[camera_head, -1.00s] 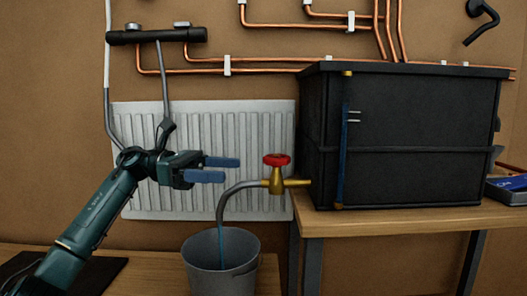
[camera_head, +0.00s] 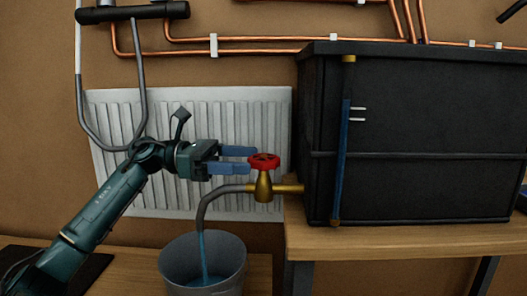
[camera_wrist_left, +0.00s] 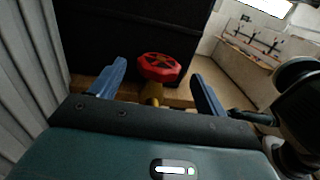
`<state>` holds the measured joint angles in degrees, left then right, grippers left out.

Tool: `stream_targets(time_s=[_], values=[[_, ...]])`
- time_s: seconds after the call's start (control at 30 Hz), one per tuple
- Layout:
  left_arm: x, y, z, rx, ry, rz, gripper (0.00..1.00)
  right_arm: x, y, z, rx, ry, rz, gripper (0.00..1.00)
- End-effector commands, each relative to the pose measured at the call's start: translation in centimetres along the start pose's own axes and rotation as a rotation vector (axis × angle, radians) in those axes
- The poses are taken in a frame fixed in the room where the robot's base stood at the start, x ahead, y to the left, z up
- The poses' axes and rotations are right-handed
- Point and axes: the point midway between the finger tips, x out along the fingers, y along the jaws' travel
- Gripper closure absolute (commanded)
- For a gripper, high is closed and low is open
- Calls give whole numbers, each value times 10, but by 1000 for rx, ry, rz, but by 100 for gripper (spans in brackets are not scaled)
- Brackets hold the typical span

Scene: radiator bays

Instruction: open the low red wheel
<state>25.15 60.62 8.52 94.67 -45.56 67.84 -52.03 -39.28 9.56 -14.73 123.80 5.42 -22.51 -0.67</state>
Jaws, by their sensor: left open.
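The red wheel (camera_head: 264,161) sits on top of a brass tap (camera_head: 263,187) low on the side of the black tank. My left gripper (camera_head: 246,160) is open, its blue fingertips just left of the wheel in the head view. In the left wrist view the red wheel (camera_wrist_left: 159,67) lies ahead, between and beyond the two open fingers (camera_wrist_left: 158,82). No contact with the wheel is visible. A grey hose curves from the tap down to a grey bucket (camera_head: 178,262), and a blue stream shows at its mouth. My right gripper is not in view.
The black tank (camera_head: 430,130) stands on a wooden bench (camera_head: 400,238) right of the tap. A white radiator (camera_head: 120,120) is on the wall behind my left arm. Copper pipes (camera_head: 260,39) run above.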

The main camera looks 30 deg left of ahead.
Motion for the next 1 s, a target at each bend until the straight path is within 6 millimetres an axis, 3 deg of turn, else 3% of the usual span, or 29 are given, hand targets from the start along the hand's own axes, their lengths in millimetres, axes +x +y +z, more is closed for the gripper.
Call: stream_targets(time_s=[0.1,0.3,0.67,1.0], values=[[22,-1,4,0,-2,-3,25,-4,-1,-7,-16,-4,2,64],[43,0,1,0,-1,-1,25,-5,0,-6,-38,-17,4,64],[47,0,0,0,0,0,25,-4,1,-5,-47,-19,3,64],[47,0,0,0,0,0,53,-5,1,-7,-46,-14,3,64]])
